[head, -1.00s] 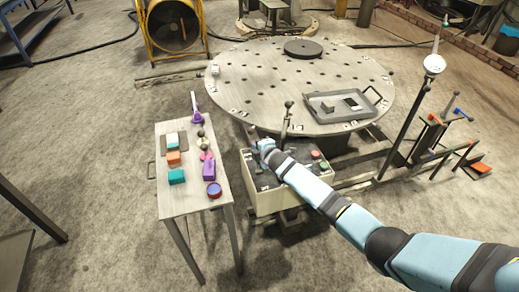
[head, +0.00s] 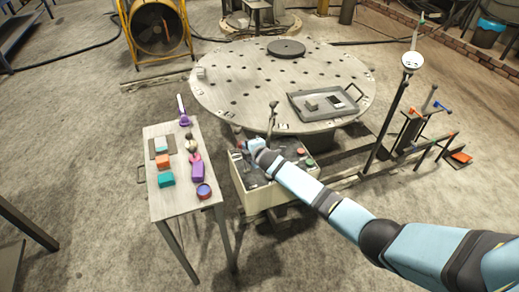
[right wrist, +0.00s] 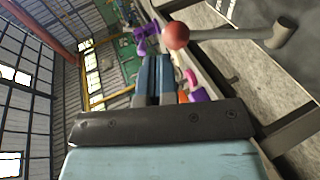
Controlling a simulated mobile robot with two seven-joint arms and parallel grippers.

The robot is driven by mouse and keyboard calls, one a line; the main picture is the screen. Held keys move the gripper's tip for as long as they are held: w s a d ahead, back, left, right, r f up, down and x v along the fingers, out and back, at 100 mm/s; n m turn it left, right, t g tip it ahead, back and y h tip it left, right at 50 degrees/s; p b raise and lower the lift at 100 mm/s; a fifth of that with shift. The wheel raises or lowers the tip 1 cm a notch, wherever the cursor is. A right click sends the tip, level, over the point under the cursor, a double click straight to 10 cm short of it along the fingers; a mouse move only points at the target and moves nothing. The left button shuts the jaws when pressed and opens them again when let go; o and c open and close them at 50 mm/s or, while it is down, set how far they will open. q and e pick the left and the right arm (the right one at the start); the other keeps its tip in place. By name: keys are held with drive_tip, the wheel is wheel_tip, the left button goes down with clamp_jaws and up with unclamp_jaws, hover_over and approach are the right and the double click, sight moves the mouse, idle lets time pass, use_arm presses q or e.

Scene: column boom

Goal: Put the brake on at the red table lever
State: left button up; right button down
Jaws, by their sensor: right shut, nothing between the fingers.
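The control box (head: 250,203) stands in front of the big round table (head: 225,80). My right gripper (head: 247,146) is over the box's left part. In the right wrist view, the shut, empty fingers (right wrist: 155,72) point away from the camera. A lever with a red ball (right wrist: 176,36) and grey rod (right wrist: 225,34) lies across that view, just right of and above the fingertips. No hold on it shows; whether they touch I cannot tell. In the head view, a small red spot (head: 238,149) shows beside the gripper, partly hidden. My left gripper is out of view.
Another upright lever with a dark knob (head: 273,105) rises behind my gripper. Red and green buttons (head: 310,162) sit on the box's right. A small table (head: 180,206) with coloured blocks stands left. A grey tray (head: 300,115) lies on the round table.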

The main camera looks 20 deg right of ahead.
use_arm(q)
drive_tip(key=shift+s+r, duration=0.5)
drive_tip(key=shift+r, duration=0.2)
use_arm(e)
drive_tip(key=r+v, duration=0.2)
drive_tip(key=v, duration=0.8)
drive_tip(key=shift+d+r, duration=0.1)
